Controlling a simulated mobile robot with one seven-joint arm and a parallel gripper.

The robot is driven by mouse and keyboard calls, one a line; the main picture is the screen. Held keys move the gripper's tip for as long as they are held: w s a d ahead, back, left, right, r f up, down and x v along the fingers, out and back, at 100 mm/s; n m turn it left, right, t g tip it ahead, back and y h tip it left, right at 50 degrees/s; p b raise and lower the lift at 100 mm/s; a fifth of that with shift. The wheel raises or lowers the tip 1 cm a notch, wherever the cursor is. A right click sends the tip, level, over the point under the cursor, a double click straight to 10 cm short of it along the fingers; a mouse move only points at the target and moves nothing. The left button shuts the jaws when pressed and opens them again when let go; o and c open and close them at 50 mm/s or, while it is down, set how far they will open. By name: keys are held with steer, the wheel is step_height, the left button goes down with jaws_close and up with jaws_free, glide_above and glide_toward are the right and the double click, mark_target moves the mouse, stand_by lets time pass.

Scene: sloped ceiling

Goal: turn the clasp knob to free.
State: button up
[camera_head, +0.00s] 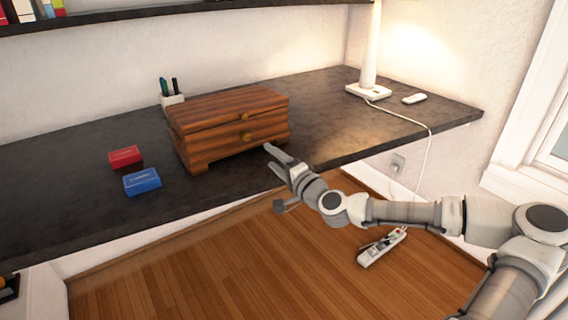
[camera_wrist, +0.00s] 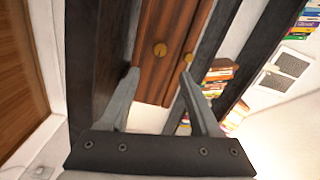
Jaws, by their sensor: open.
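A striped wooden box (camera_head: 200,142) stands on the dark desk. Its front has two round brass knobs, an upper one (camera_head: 245,115) near the lid edge and a lower one (camera_head: 246,137) on the drawer front. The wrist view shows the lower knob (camera_wrist: 160,49) between the finger lines and the upper knob (camera_wrist: 188,58) close to the right fingertip. I cannot tell which way either knob is turned. My gripper (camera_head: 275,158) is open and empty, in front of the box's right part. In the wrist view my gripper (camera_wrist: 160,74) points at the box front, apparently without touching it.
A red box (camera_head: 125,155) and a blue box (camera_head: 142,181) lie left of the wooden box. A pen holder (camera_head: 172,100) stands behind it. A white lamp (camera_head: 368,90) stands at the back right. The desk (camera_head: 330,130) is clear right of the box.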

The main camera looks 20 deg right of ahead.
steer(key=v, duration=0.4)
steer(key=shift+s+d+p, duration=0.1)
steer(key=shift+s+p, duration=0.15)
steer(key=shift+p, duration=0.05)
